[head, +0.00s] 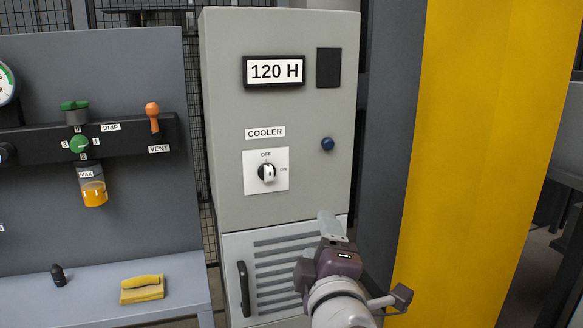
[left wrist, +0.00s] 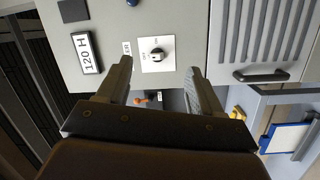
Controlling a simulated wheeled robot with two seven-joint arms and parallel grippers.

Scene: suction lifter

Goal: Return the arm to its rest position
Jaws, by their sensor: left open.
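My left gripper (head: 329,232) is in the lower middle of the head view, in front of the grey cabinet's (head: 225,120) lower louvred door. It is open and empty. In the left wrist view its two fingers (left wrist: 159,82) stand apart with nothing between them. The same switch (left wrist: 156,54) shows beyond the fingers in the left wrist view. I cannot tell its setting for sure. My right gripper is in neither view.
A yellow panel or column (head: 470,150) stands close to the arm's right. The door's black handle (head: 244,288) is left of the gripper. At far left, a bench (head: 100,308) bears a yellow sponge-like block (head: 142,290) and a small dark object (head: 58,275).

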